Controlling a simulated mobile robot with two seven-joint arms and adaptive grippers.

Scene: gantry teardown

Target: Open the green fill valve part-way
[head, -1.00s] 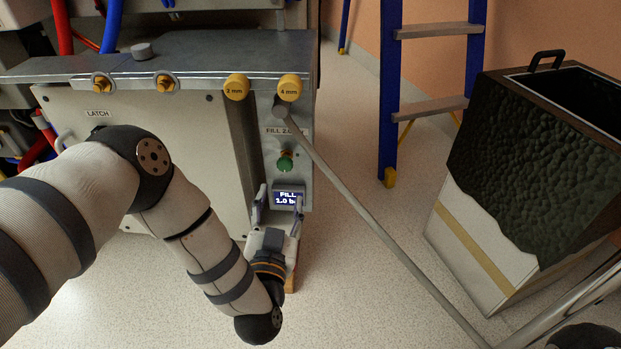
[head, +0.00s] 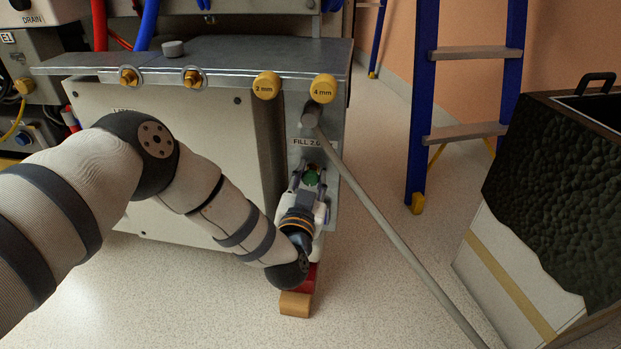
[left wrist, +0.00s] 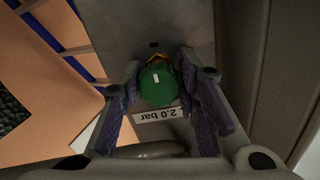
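The green fill valve knob (head: 311,177) is on the grey panel under the "FILL 2.0" label (head: 305,142). My left gripper (head: 308,182) is in front of it, its fingers on either side of the knob. In the left wrist view the green knob (left wrist: 160,85) lies between the two purple-padded fingers, with a white mark on its face. The fingers are spread, and narrow gaps show beside the knob; contact is not clear. A "2.0 bar" label (left wrist: 160,115) appears upside down below it. The fill display is hidden behind my gripper. My right gripper is out of view.
A grey rod (head: 395,228) slants from the panel's top across the floor on the right. Yellow caps marked 2 mm (head: 266,86) and 4 mm (head: 323,88) sit above. A wooden block (head: 295,304) lies below.

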